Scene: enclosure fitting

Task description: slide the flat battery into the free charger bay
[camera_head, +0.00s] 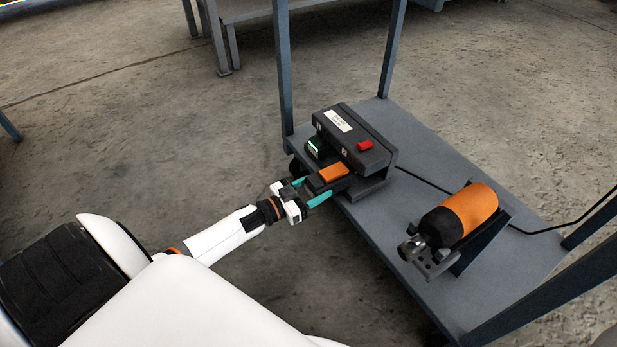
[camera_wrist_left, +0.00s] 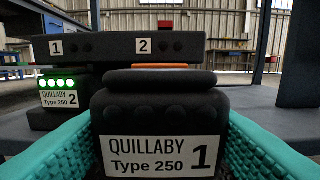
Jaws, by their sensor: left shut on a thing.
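The dark charger (camera_head: 352,140) stands on the grey cart shelf, with a red button on top and bay numbers 1 and 2. My left gripper (camera_head: 322,188) has teal fingers shut on the sides of a flat black battery with an orange top (camera_head: 333,173). In the left wrist view this battery (camera_wrist_left: 158,135) reads "QUILLABY Type 250 1" and lies level in front of bay 2. I cannot tell whether its far end is inside the bay. Another battery (camera_wrist_left: 60,90), marked 2 with lit green lights, sits in bay 1. My right gripper is not in view.
An orange and black cylinder (camera_head: 458,214) lies in a cradle near the right of the shelf (camera_head: 385,235). A black cable runs from the charger across the shelf. Cart posts (camera_head: 392,50) rise at the corners. The shelf between charger and cylinder is mostly clear.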

